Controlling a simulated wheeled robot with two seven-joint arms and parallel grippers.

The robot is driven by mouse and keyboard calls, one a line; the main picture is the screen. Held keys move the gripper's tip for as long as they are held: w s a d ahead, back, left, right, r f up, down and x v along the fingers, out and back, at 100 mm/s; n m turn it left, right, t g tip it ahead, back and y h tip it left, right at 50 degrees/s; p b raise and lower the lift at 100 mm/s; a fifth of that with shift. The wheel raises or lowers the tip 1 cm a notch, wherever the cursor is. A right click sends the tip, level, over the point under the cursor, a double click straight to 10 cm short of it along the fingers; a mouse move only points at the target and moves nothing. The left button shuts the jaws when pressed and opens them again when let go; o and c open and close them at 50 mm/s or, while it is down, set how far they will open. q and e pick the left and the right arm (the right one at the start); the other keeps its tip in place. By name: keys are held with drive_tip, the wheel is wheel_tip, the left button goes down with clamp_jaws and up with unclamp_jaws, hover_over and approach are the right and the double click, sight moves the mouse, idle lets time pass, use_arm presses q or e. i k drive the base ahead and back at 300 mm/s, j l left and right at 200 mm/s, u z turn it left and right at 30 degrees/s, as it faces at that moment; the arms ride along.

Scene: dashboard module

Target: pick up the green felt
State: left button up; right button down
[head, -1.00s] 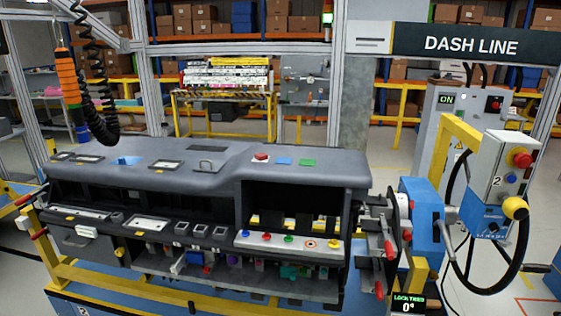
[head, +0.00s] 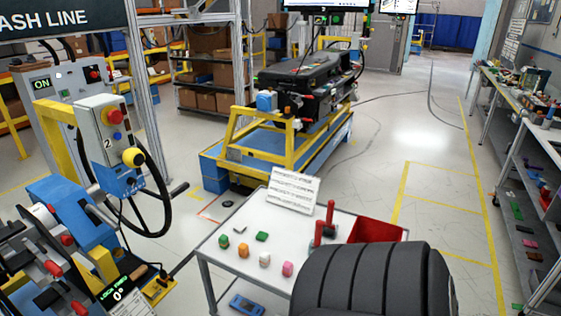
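A small flat dark-green piece (head: 262,236), which looks like the green felt, lies on the white top of a small cart (head: 215,262). A green-topped block (head: 224,241) stands to its left, with an orange block (head: 243,250) just in front and to the right of that one. A white and orange block (head: 264,260) and a pink block (head: 288,268) stand closer to me. Neither of my grippers is in view. The near right part of the cart top is hidden.
A red bin (head: 375,229), upright red handles (head: 318,234) and a printed sheet (head: 292,188) are at the cart's far side. A blue fixture (head: 75,225) is at left. A parts shelf (head: 535,190) lines the right. Open floor (head: 430,225) lies between cart and shelf.

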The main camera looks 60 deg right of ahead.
sight(261, 236)
drive_tip(key=z, duration=1.9)
